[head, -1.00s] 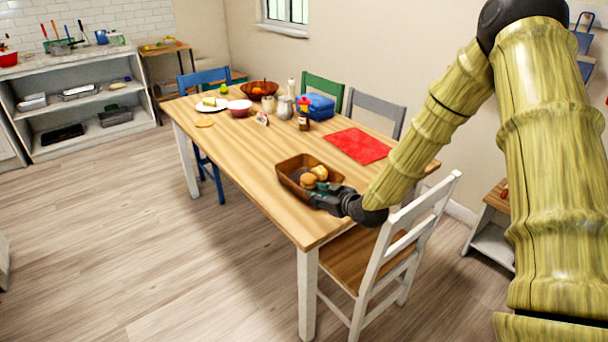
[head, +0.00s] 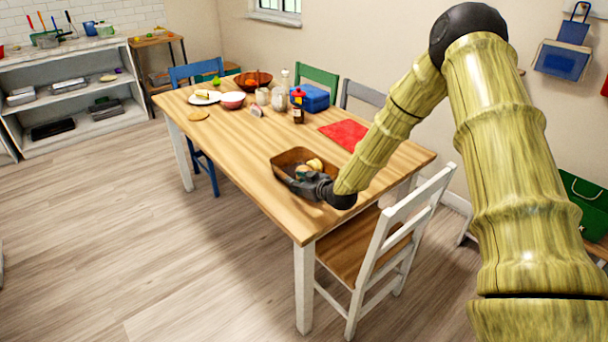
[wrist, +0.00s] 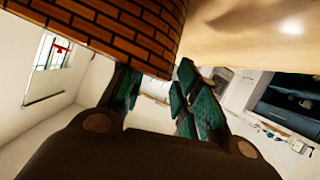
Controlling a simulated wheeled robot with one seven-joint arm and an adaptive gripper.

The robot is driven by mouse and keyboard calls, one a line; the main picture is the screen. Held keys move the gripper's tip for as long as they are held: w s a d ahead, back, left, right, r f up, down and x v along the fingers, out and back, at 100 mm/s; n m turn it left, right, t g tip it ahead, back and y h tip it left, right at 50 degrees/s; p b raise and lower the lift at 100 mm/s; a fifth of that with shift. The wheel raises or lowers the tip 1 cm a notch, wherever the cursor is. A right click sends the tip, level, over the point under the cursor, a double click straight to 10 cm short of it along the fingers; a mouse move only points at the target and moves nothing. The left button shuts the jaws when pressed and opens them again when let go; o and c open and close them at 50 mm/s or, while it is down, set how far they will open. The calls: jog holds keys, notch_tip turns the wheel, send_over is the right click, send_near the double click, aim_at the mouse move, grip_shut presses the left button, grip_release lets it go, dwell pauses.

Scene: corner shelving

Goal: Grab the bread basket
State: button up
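The bread basket (head: 294,156) is a brown rectangular basket near the front right end of the wooden table (head: 237,150). It holds bread rolls, partly hidden by my gripper. My gripper (head: 297,184) is at the basket's near side in the head view, covering part of its front wall. In the wrist view, the basket's woven wall (wrist: 95,25) fills the upper left, close to the fingertips. My gripper (wrist: 160,88) shows two green-padded fingers with a gap between them. I cannot tell whether a finger touches the basket.
A red mat (head: 344,134) lies behind the basket. Bowls, jars, a bottle and a blue box (head: 312,97) stand toward the far end. A white chair (head: 400,235) stands at the near right side. The table's middle left is clear.

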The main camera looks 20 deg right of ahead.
jog(key=shift+x, duration=1.2)
jog(key=shift+d, duration=0.1)
grip_shut()
jog(key=shift+r, duration=0.1)
